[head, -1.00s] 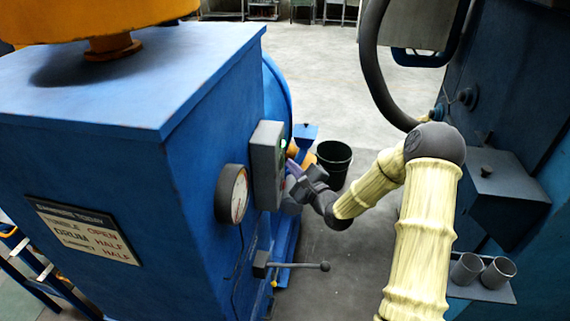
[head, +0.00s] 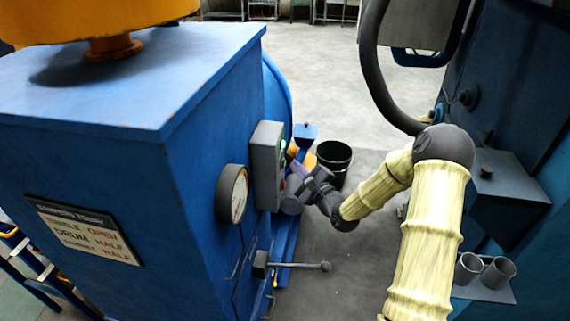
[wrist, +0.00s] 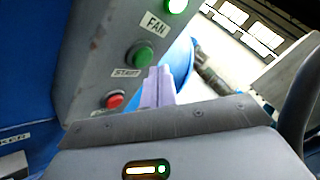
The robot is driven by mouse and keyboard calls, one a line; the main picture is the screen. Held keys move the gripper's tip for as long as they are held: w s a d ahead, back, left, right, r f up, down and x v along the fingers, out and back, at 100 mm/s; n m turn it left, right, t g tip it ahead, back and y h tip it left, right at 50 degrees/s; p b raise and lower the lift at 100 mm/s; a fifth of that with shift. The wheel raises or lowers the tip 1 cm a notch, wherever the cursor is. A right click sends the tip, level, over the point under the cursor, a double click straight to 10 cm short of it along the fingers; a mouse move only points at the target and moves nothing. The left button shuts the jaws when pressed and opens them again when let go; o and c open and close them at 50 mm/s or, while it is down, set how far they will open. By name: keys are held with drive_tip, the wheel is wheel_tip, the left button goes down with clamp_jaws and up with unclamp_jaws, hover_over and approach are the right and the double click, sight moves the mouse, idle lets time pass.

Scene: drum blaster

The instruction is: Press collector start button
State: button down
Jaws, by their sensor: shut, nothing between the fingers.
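The grey control box (head: 267,165) is fixed to the side of the blue cabinet. In the wrist view it carries a lit green lamp (wrist: 175,5) above a FAN label (wrist: 153,22). Below are a green button (wrist: 140,57) with a START label (wrist: 125,72) and a red button (wrist: 115,99). My gripper (head: 293,163) is close in front of the box face. In the wrist view its purple fingers (wrist: 158,80) are shut and empty, their tips just right of the green button. I see no clear contact between them.
A round gauge (head: 232,194) and a lever with a ball end (head: 300,265) stick out from the blue cabinet (head: 190,180) near my gripper. A black bucket (head: 334,160) stands on the floor behind it. Dark blue machinery (head: 500,190) is at the right. Open floor lies between.

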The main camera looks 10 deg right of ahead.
drive_tip(key=d, duration=0.1)
drive_tip(key=s+d, duration=0.1)
drive_tip(key=d, duration=0.2)
drive_tip(key=shift+s+d+p, duration=0.25)
drive_tip(key=shift+d+p, duration=0.1)
drive_tip(key=shift+d, duration=0.05)
drive_tip(key=shift+a, duration=0.1)
idle(0.8)
drive_tip(key=s+a+f+n+g+h+b, duration=0.2)
drive_tip(key=s+f+n+g+h, duration=0.4)
drive_tip(key=n, duration=0.5)
drive_tip(key=s+r+n+g+h+b, duration=0.2)
drive_tip(key=s+n+g, duration=0.6)
drive_tip(key=s, duration=1.4)
drive_tip(key=shift+d+r+n+b, duration=0.3)
drive_tip(key=shift+r+n, duration=0.1)
drive_tip(key=shift+n, duration=0.6)
